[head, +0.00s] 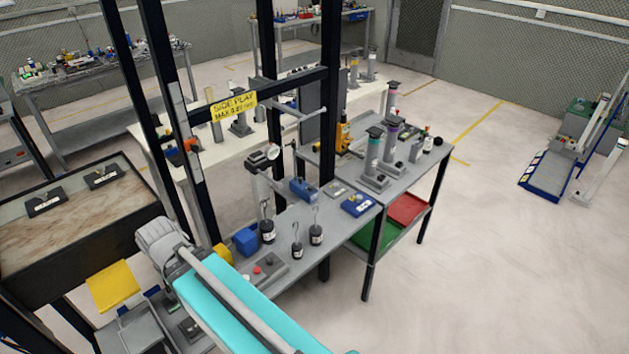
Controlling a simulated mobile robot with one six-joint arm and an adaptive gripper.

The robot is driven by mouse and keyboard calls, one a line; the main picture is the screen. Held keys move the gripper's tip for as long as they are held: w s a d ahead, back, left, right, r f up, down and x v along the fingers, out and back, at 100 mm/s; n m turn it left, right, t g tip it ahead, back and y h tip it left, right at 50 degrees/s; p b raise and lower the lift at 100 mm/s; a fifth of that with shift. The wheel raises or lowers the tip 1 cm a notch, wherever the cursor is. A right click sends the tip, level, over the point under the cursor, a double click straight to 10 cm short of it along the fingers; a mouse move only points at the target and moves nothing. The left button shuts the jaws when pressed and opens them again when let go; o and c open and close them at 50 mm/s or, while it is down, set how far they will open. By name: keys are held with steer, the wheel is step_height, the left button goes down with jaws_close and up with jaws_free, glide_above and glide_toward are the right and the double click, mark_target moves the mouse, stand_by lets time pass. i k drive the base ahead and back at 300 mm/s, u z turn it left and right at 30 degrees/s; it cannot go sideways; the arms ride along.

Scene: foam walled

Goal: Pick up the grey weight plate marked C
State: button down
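I cannot make out a grey weight plate marked C; any letters on the small labels are too small to read. Several dark hooked weights with white bands stand on the grey bench (335,210), among them a left one (267,232), a middle one (297,251) and a right one (316,236). A flat grey piece (338,188) lies farther back on this bench. Two dark grey flat pieces with pale labels, a near one (45,203) and a far one (103,176), lie on the brown-topped table at the left. My gripper is not identifiable in view.
A black upright frame with a yellow sign (232,105) rises beside the bench. A blue box (246,241), a blue block (357,205) and grey cylinders (376,158) stand on the bench. Green (375,236) and red (405,209) trays sit below. Open floor lies at the right.

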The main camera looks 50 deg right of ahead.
mark_target(336, 190)
steer(key=z, duration=1.95)
steer(key=k, duration=0.15)
steer(key=z, duration=0.7)
